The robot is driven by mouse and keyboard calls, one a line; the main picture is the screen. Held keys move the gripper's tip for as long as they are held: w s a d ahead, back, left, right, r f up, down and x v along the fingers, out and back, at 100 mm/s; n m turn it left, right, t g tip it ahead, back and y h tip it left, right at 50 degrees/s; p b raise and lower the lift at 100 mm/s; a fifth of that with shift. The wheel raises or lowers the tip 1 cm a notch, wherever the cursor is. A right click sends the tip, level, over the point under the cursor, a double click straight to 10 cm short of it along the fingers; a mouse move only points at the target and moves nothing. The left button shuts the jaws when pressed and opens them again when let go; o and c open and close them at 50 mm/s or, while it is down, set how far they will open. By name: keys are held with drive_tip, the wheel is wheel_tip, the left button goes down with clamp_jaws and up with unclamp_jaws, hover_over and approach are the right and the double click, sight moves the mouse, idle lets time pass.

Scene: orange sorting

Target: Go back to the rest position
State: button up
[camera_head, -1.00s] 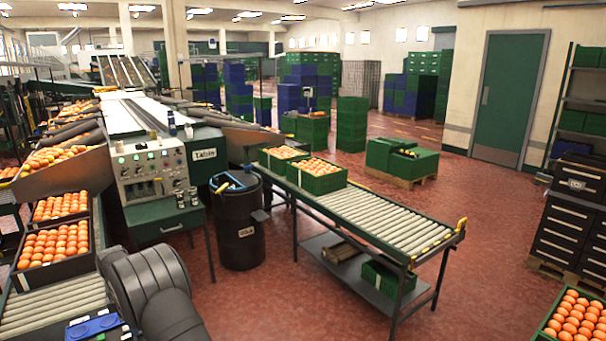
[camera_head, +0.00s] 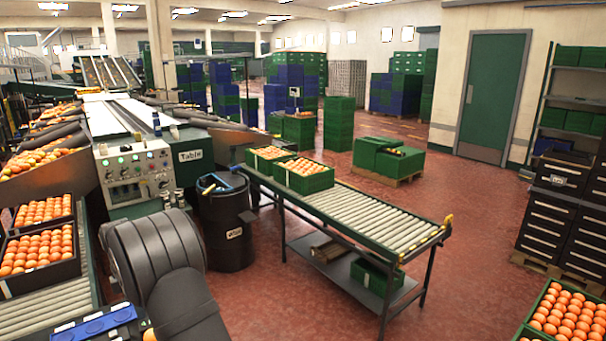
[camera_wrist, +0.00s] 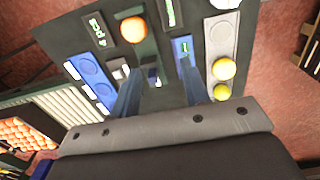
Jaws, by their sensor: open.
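My gripper (camera_wrist: 160,76) shows in the wrist view as two blue fingers, spread apart, with no fruit clearly held between them. Beyond the fingers is a dark green board (camera_wrist: 150,48). On its left is a blue tray (camera_wrist: 92,72) with round hollows. In the head view my dark arm fills the lower left and hides my gripper.
A roller conveyor (camera_head: 380,215) bears two green crates of oranges. A black barrel (camera_head: 227,225) stands left of it. Black crates of oranges (camera_head: 75,270) sit at far left, and a green crate of oranges (camera_head: 520,335) at lower right.

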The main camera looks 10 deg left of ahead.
drive_tip(key=d, duration=0.1)
drive_tip(key=d+f, duration=0.1)
drive_tip(key=d, duration=0.2)
drive_tip(key=shift+f, duration=0.4)
